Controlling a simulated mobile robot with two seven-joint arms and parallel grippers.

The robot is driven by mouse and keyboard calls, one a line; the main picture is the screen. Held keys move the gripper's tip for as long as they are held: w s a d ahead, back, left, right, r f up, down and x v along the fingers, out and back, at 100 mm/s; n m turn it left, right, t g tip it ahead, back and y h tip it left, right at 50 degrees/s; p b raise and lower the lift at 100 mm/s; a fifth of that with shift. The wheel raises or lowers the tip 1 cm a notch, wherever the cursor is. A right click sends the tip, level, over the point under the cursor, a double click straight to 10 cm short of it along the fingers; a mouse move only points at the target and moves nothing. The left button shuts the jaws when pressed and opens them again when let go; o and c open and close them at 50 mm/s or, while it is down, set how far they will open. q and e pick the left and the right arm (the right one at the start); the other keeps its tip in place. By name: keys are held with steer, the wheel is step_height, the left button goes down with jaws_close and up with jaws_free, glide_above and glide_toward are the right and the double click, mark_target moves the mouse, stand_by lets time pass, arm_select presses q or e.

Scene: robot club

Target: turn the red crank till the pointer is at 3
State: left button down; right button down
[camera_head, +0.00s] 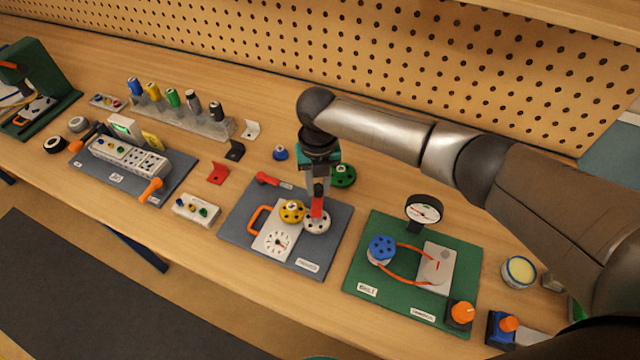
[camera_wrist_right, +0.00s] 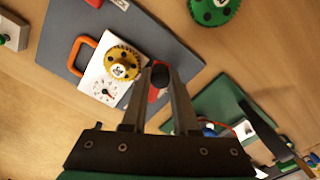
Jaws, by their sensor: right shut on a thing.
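The red crank (camera_head: 317,207) stands on a white gear (camera_head: 317,223) at the right of the blue-grey board. My right gripper (camera_head: 318,186) points down over it and is shut on the crank's knob. In the right wrist view the dark knob sits between the fingertips (camera_wrist_right: 160,72), with the red crank (camera_wrist_right: 153,96) partly hidden behind the fingers. A yellow gear (camera_head: 292,211) lies beside the white one. The white dial (camera_head: 278,242) has a small pointer (camera_wrist_right: 106,91); its numbers are too small to read. My left gripper is not in view.
An orange handle (camera_head: 258,219) rises at the board's left side. A green board (camera_head: 362,278) with a gauge (camera_head: 424,209) and blue wheel (camera_head: 381,247) lies to the right. A green gear (camera_head: 343,176) lies behind. A red bracket (camera_head: 218,173) lies to the left.

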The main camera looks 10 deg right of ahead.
stand_by(0.4)
steer(key=c, duration=0.7)
jaws_free()
step_height(320, 180, up, 15)
steer(key=shift+r, duration=0.15)
